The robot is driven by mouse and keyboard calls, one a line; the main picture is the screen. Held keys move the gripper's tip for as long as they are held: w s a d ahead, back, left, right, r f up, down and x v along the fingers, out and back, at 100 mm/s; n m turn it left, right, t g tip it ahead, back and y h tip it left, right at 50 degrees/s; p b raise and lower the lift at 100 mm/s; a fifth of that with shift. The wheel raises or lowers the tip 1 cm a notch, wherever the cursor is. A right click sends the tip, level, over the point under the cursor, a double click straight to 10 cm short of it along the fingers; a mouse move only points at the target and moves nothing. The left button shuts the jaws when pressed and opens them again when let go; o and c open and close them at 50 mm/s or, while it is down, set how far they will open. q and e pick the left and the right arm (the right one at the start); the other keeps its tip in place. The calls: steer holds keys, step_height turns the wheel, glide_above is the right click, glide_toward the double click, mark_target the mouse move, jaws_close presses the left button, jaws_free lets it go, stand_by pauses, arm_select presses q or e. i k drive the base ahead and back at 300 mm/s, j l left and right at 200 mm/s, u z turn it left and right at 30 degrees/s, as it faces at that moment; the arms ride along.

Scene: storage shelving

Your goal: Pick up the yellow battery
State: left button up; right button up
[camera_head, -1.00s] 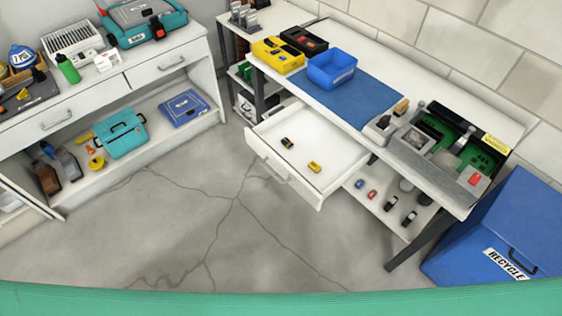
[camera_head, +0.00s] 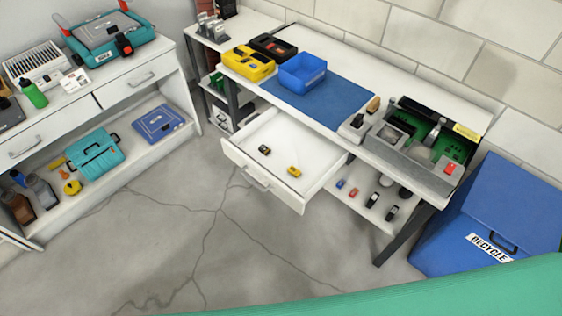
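A small yellow battery (camera_head: 294,170) lies in the open white drawer (camera_head: 245,180) of the workbench, toward the drawer's front right. A dark battery-like item (camera_head: 264,150) lies in the same drawer, to its left and farther back. Neither of my grippers shows in the head view, so I cannot see whether they are open or shut.
The workbench (camera_head: 350,70) carries a blue bin (camera_head: 302,72), a blue mat (camera_head: 340,103), a yellow case (camera_head: 248,64) and a grey-green machine (camera_head: 425,135). Small items lie on the shelf below. A blue recycle bin (camera_head: 490,205) stands right. The cracked floor (camera_head: 200,235) in front is clear.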

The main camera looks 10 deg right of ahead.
mark_target(296, 173)
steer(key=i+z, duration=0.3)
steer(key=z, duration=0.2)
steer(key=i+j+z, duration=0.15)
steer(key=z, duration=0.3)
steer(key=i, duration=0.15)
